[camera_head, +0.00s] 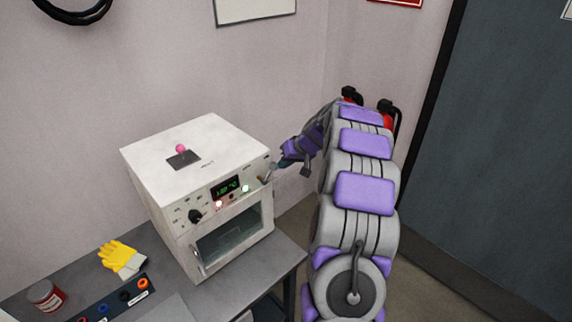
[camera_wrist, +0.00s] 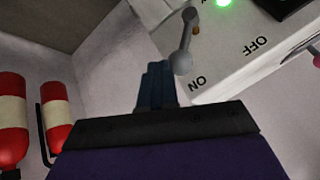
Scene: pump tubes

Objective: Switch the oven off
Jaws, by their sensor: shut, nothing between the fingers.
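The white oven (camera_head: 203,170) stands on the grey table, with its glass door at the front. Its panel has a black knob (camera_head: 195,216), a lit green display (camera_head: 228,187), a red light and a green light (camera_head: 245,188). In the wrist view, a grey lever switch (camera_wrist: 186,42) with a rounded end sits on the oven near printed ON and OFF labels. Its rounded end is nearer ON. My gripper (camera_wrist: 157,68) is shut and empty, its tips just left of the lever's rounded end; contact is unclear. In the head view, my gripper (camera_head: 278,166) is at the oven's right side.
A yellow glove (camera_head: 121,258), a red jar (camera_head: 46,296) and a dark strip with coloured rings (camera_head: 115,302) lie left on the table (camera_head: 265,258). Red fire extinguishers (camera_wrist: 10,118) show in the wrist view. A dark door (camera_head: 500,150) is at right.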

